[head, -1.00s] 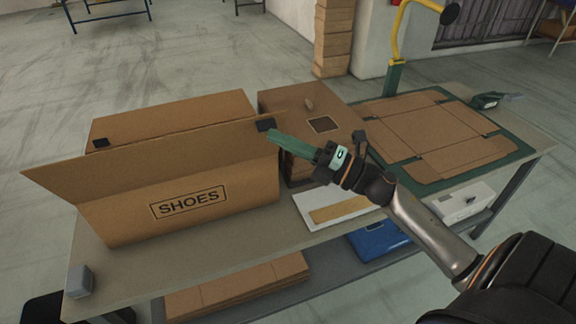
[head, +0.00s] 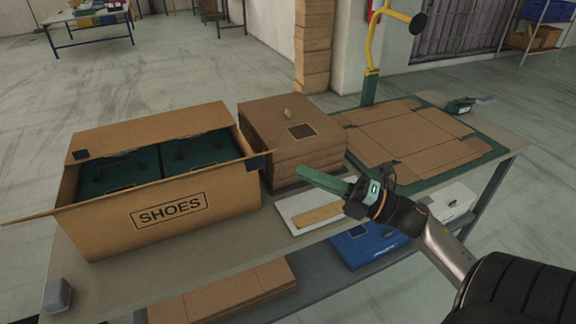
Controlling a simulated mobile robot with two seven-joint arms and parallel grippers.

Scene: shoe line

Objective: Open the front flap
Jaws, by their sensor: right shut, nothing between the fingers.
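The cardboard box (head: 175,212) marked SHOES stands on the left part of the table. The back flap (head: 150,130) stands up behind the opening. Two dark green boxes (head: 120,173) lie side by side inside. My right gripper (head: 302,170) is shut and empty, with its green fingers pointing left, in front of the brown stack and apart from the SHOES box. My left gripper is not in view.
A stack of brown boxes (head: 290,132) stands right of the SHOES box. A flat cardboard blank (head: 415,140) lies on a green mat at the right. A white sheet with a tan strip (head: 318,213) lies near the front edge. Flat cardboard and a blue item (head: 365,245) sit on the shelf below.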

